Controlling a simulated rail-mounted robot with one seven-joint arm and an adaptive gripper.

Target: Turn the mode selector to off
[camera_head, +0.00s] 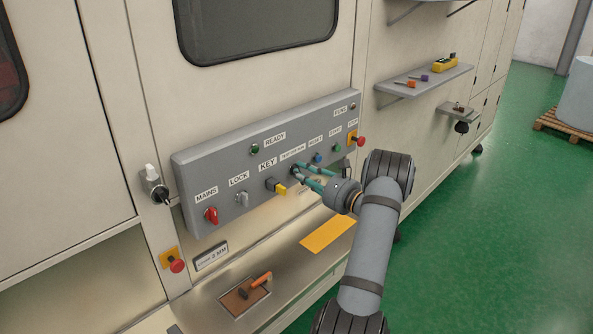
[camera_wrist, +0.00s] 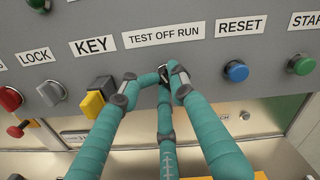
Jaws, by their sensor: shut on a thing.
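The mode selector (camera_wrist: 164,70) is a small dark knob under the "TEST OFF RUN" label (camera_wrist: 163,35) on the grey control panel. My gripper's teal fingers cover most of it, and I cannot tell which way it points. My gripper (camera_wrist: 160,84) has its fingertips closed around the knob from the left, the right and below. In the head view my gripper (camera_head: 297,173) reaches the panel from the right, just right of the yellow key switch.
The grey panel (camera_head: 185,175) also carries the red MAINS knob (camera_head: 211,215), LOCK knob (camera_head: 242,199), yellow KEY switch (camera_head: 275,186), blue RESET button (camera_head: 317,158) and red stop button (camera_head: 360,141). A ledge below holds an orange-handled tool (camera_head: 261,280).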

